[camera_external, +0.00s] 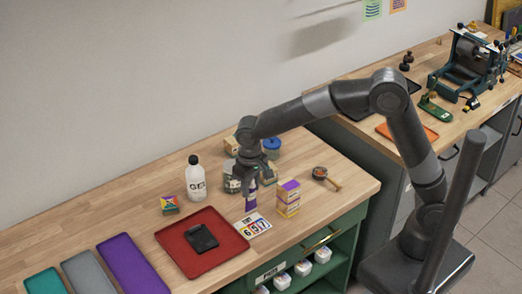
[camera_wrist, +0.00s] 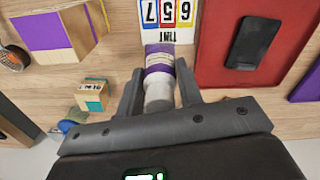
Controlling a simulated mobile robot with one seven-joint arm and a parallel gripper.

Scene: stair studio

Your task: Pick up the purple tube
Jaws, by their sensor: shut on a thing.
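The purple tube (camera_wrist: 159,62) has a pale band and a whitish end, and lies between the two fingers of my gripper (camera_wrist: 160,92) in the wrist view. My gripper is shut on it. In the external view the tube (camera_external: 251,194) shows as a narrow purple and white shape, roughly upright, below my gripper (camera_external: 254,179). Its top is hidden by my fingers. I cannot tell whether its lower end touches the table.
A number card (camera_external: 253,226) lies close to the tube. A red tray (camera_external: 165,239) with a black slab (camera_external: 202,238) lies left.

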